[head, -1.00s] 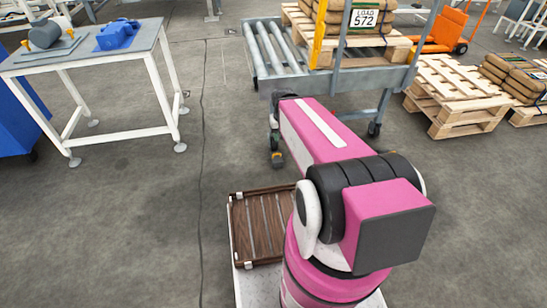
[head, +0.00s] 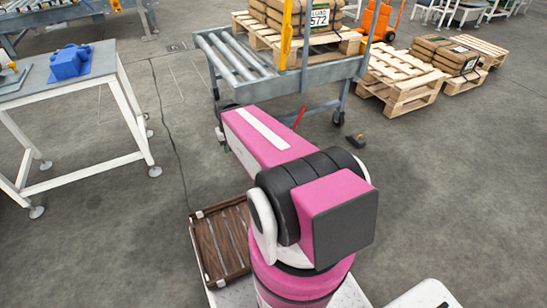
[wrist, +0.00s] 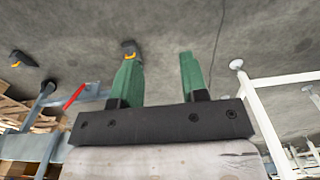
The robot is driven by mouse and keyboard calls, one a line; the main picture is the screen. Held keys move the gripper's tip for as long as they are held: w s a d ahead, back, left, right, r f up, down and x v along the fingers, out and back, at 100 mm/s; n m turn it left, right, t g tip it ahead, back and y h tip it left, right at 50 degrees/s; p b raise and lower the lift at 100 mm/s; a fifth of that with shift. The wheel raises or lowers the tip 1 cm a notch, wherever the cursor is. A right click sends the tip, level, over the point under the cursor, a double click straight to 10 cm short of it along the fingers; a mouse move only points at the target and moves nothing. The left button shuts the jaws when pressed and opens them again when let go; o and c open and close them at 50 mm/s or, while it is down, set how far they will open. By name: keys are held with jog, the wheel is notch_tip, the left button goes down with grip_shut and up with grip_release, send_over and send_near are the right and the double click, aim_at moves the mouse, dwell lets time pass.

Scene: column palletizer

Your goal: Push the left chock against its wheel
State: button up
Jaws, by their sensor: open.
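The left chock (wrist: 128,46), dark with a yellow mark, shows in the wrist view at the tip of the left green finger, which partly covers it. I cannot tell whether they touch. My gripper (wrist: 160,58) is open, with nothing between its fingers. The other chock (head: 357,140) lies on the floor, apart from the cart's right wheel (head: 338,118). In the wrist view that chock (wrist: 22,59) and wheel (wrist: 47,87) show at the left.
The roller cart (head: 240,58) carries a loaded pallet (head: 320,44); a red bar (head: 299,117) shows below it. A white-legged table (head: 135,105) stands left. Pallets (head: 400,85) stand right. A cable (head: 170,130) crosses the floor. Floor between table and cart is mostly clear.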

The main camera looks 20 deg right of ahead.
jog(key=w+d+f+m+g+y, duration=0.1)
jog(key=w+d+f+m+y, duration=0.35)
jog(key=w+f, duration=0.7)
jog(key=w+d+f+m+g+y, duration=0.2)
jog(key=w+d+f+m+y, duration=0.3)
jog(key=w+f, duration=0.6)
jog(key=w+d+f+m+t+y, duration=0.2)
jog(key=w+d+f+m, duration=0.1)
jog(key=d+f, duration=0.5)
jog(key=w+d+f+m+t+y, duration=0.2)
jog(key=w+d+f+m+y, duration=0.1)
jog(key=d+f, duration=0.5)
jog(key=w+d+f+m+t+y, duration=0.1)
jog(key=w+d+f+m+y, duration=0.2)
jog(key=d+f, duration=0.6)
jog(key=shift+w+f+m+t, duration=0.2)
jog(key=shift+w+f+m, duration=0.15)
jog(key=shift+f, duration=0.25)
jog(key=shift+w+f+m+t, duration=0.2)
jog(key=shift+w+f+m, duration=0.1)
jog(key=shift+f, duration=0.25)
jog(key=shift+s, duration=0.1)
jog(key=a, duration=0.3)
jog(key=w+a, duration=0.1)
jog(key=a, duration=0.6)
jog(key=shift+w+a, duration=0.3)
jog(key=shift+w, duration=0.1)
grip_shut()
